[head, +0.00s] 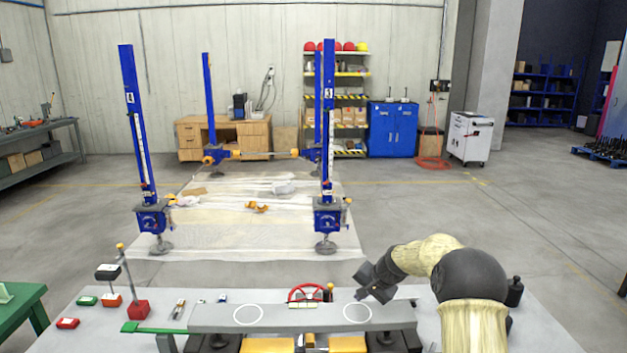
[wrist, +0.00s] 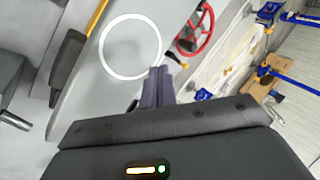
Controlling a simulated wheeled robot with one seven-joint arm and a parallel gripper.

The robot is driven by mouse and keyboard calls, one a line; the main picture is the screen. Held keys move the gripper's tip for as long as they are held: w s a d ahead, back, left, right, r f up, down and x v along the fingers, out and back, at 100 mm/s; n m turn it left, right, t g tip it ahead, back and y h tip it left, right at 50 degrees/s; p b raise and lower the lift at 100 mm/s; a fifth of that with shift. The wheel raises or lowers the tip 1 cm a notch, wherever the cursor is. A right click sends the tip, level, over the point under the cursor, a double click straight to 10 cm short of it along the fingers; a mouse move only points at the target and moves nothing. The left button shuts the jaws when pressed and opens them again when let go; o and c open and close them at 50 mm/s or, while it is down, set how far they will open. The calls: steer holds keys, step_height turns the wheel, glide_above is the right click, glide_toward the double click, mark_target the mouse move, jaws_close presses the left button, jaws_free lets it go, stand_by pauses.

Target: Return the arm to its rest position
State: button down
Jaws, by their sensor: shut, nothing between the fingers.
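My arm reaches in from the lower right of the head view, with cream and black links of mine. My gripper (head: 362,295) is above the right white ring (head: 357,313) on the grey beam (head: 300,317). In the wrist view my gripper's dark fingers (wrist: 158,84) are together and empty. The white ring (wrist: 130,46) lies to the left of the fingertips there, and the red handwheel (wrist: 196,30) is to the upper right. Whether the fingertips touch anything is hard to tell.
A black bottle-like object (head: 514,291) stands right of my arm. Blue jack columns (head: 140,130) stand beyond on pale sheeting.

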steer(key=s+d+n+g+h+b, duration=0.1)
steer(key=s+n+h+b, duration=0.3)
steer(key=s, duration=3.4)
steer(key=n+g, duration=0.1)
steer(key=n, duration=0.1)
steer(key=shift+d+f+n, duration=0.15)
steer(key=shift+d+n, duration=0.15)
